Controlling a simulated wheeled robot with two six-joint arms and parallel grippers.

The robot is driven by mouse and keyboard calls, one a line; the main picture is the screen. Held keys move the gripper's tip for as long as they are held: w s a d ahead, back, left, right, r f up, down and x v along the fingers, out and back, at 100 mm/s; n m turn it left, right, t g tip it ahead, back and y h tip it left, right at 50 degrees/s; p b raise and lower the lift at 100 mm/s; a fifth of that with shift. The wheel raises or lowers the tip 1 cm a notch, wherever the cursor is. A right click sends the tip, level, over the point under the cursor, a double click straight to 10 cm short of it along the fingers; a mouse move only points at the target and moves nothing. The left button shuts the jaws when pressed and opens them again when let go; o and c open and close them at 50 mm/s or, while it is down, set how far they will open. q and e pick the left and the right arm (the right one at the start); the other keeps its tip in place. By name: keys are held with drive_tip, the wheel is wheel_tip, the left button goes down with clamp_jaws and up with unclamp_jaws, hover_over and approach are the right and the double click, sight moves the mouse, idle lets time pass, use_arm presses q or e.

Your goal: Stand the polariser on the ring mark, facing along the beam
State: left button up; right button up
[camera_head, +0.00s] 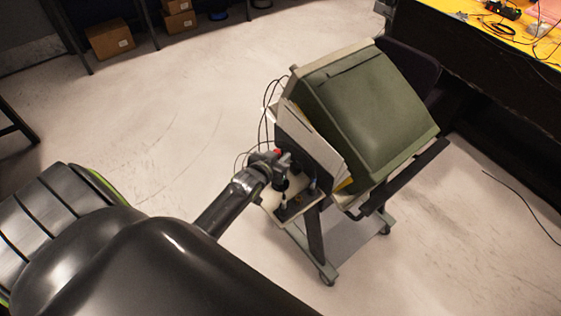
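My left arm reaches in from the lower left. Its gripper (284,163) is small and dark in the camera_head view, at the left end of a wheeled cart. I cannot tell whether its fingers are open or shut, or whether they hold anything. A small red spot shows beside it. Small dark parts (296,204) stand on a pale board (268,201) just below the gripper. I cannot make out the polariser, the ring mark or the beam among them. My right gripper is not in view.
A large olive-green box (368,108) stands on the cart (345,245), right of the gripper, with white panels at its left side. Thin black cables loop by the gripper. A yellow-topped bench (470,20) is at upper right. Brown boxes (110,39) lie at upper left.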

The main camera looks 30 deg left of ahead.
use_arm(q)
clamp_jaws()
drive_tip(key=shift+r, duration=0.1)
idle(1.0)
